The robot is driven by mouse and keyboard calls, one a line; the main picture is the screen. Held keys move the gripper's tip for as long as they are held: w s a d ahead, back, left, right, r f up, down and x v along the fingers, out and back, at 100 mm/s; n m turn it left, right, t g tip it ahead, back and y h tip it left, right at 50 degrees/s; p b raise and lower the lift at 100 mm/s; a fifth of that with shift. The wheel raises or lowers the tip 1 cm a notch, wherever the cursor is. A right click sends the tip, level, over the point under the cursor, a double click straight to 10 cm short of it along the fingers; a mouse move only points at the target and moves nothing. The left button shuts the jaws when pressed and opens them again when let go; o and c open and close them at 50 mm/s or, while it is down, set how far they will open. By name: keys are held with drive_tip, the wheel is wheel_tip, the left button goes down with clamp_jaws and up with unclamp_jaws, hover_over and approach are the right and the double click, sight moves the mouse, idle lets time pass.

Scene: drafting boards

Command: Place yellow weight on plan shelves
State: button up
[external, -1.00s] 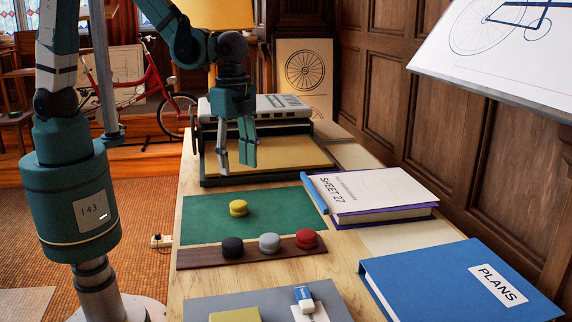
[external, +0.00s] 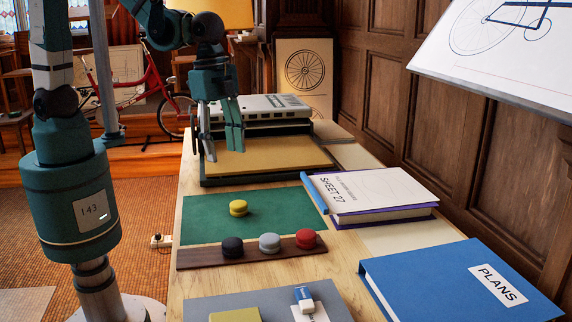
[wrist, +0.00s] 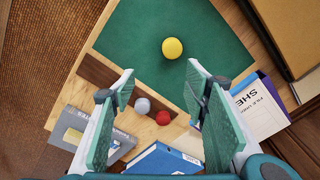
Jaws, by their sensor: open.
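The yellow weight (external: 238,208) is a small round knob-like piece standing on the green mat (external: 206,222). In the wrist view the yellow weight (wrist: 172,48) shows ahead of my fingers, near the top middle. My gripper (external: 222,149) is open and empty, above and behind the weight in the external view, in front of the yellow-topped board. In the wrist view my gripper's (wrist: 160,84) two fingers are spread wide, with nothing between them. I cannot make out plan shelves in either view.
A dark wooden strip (external: 205,258) holds black (external: 232,247), grey (external: 269,243) and red (external: 305,239) weights. The SHEET 27 book (external: 385,190) and blue PLANS binder (external: 450,280) lie on the right. A sloped drawing board (external: 480,70) hangs upper right.

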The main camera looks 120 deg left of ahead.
drive_tip(key=s+d+r+n+t, duration=0.1)
drive_tip(key=s+d+r+t, duration=0.5)
drive_tip(key=s+d+r, duration=0.8)
drive_tip(key=shift+d+r, duration=0.4)
drive_tip(key=shift+d, duration=1.3)
drive_tip(key=shift+o, duration=0.5)
drive_tip(key=shift+w, duration=0.1)
drive_tip(key=n+g+b, duration=0.2)
drive_tip(key=n+g, duration=0.5)
drive_tip(key=n, duration=1.2)
hover_over(240, 204)
drive_tip(key=f, duration=2.3)
drive_tip(key=shift+d+f, duration=0.25)
drive_tip(key=shift+d, duration=0.05)
drive_tip(key=shift+a+f, duration=0.4)
drive_tip(key=shift+f, duration=0.3)
drive_tip(key=shift+f, duration=0.1)
